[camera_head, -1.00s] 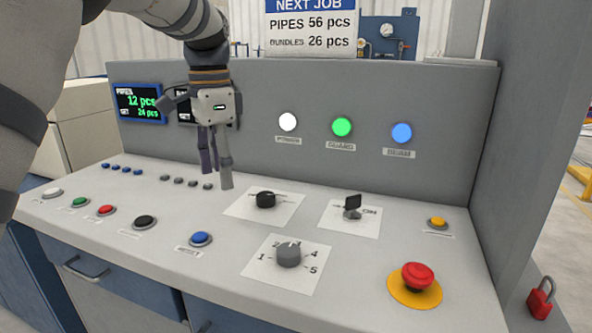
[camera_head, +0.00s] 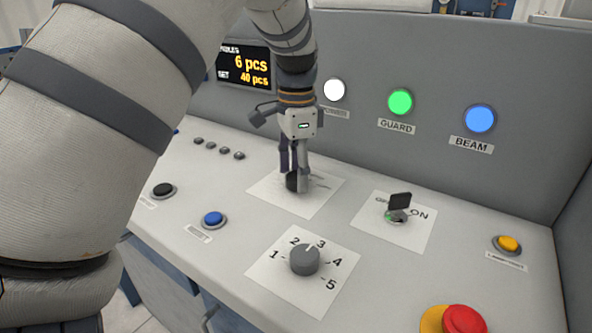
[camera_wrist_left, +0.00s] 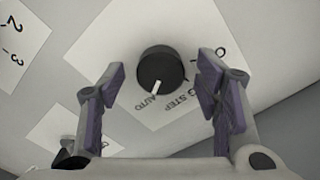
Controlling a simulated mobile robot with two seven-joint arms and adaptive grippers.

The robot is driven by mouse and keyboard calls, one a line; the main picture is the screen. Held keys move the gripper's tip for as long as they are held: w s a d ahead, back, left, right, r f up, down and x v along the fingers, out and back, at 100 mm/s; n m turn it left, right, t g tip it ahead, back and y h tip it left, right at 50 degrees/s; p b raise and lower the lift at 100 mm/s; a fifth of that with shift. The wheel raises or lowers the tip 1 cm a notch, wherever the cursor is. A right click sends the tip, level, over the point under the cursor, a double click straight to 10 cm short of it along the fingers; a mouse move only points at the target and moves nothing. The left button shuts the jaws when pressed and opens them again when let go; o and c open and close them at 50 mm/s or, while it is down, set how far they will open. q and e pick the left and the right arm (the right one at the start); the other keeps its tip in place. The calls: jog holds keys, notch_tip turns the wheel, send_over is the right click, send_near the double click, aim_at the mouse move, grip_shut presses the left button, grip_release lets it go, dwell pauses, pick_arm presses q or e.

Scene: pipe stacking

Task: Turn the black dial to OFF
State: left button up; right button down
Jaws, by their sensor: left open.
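The black dial (camera_head: 291,183) sits on a white label card (camera_head: 322,193) on the sloped console top. In the left wrist view the dial (camera_wrist_left: 160,65) is round, with its white pointer mark toward AUTO. STEP is printed beside AUTO, and a further word starting with O is partly hidden by a finger. My left gripper (camera_head: 296,178) comes down from above at the dial and partly covers it. In the wrist view its fingers (camera_wrist_left: 162,72) are open, one on each side of the dial. I cannot tell whether they touch it. My right gripper is not in view.
A grey numbered dial (camera_head: 304,260) is nearer the front, and a key switch (camera_head: 399,205) stands up to the right. A red mushroom button (camera_head: 464,319) is front right. The upright lamp panel (camera_head: 440,150) rises behind.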

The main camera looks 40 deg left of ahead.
pick_arm(q)
jog(key=shift+f, duration=0.2)
jog(key=c, duration=1.2)
jog(key=shift+o, duration=0.2)
